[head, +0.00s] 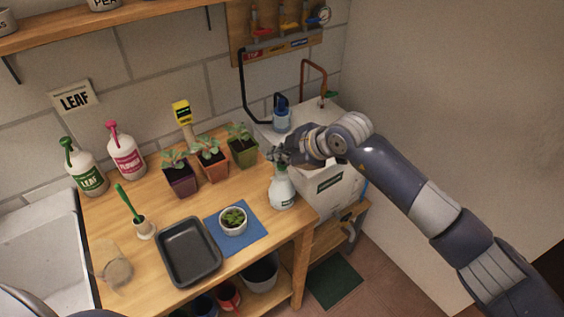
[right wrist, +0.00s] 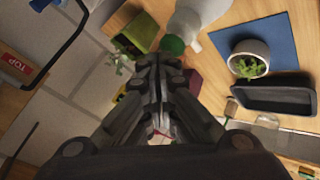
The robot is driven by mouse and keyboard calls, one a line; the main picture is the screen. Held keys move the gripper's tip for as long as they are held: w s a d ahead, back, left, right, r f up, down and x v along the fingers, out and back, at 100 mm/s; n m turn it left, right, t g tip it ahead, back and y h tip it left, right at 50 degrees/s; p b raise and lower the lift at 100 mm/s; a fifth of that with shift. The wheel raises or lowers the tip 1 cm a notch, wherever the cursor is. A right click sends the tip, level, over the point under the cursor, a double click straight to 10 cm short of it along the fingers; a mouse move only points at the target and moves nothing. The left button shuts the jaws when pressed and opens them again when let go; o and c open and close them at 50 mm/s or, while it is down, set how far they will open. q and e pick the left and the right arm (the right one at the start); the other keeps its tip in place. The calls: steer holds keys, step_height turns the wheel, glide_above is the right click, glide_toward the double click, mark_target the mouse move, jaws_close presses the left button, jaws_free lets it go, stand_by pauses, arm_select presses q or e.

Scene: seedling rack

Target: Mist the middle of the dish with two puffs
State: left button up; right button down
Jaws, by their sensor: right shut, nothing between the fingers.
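The spray bottle (head: 283,190), white with a dark label, stands upright on the wooden bench near its right edge. Its head is partly hidden by my right gripper (head: 278,156). In the right wrist view the bottle (right wrist: 203,14) lies beyond the fingertips, with a green part near them. My right gripper (right wrist: 156,62) is shut and empty, at the bottle's top; I cannot tell whether it touches. The dish (head: 233,228), small, round and white with green seedlings, sits on a blue mat (head: 254,240) left of the bottle; it also shows in the wrist view (right wrist: 262,47). My left gripper is out of view.
A black tray (head: 188,250) lies left of the mat. Three potted seedlings, purple (head: 180,182), orange (head: 214,168) and green (head: 243,153), stand behind. Bottles marked LEAF (head: 88,178) and FLOWER (head: 127,160) stand at the back left. A glass (head: 116,270) is at the front left.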

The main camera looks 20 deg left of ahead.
mark_target(280, 167)
step_height(280, 167, up, 6)
steer(key=p, duration=0.4)
stand_by(0.4)
stand_by(0.6)
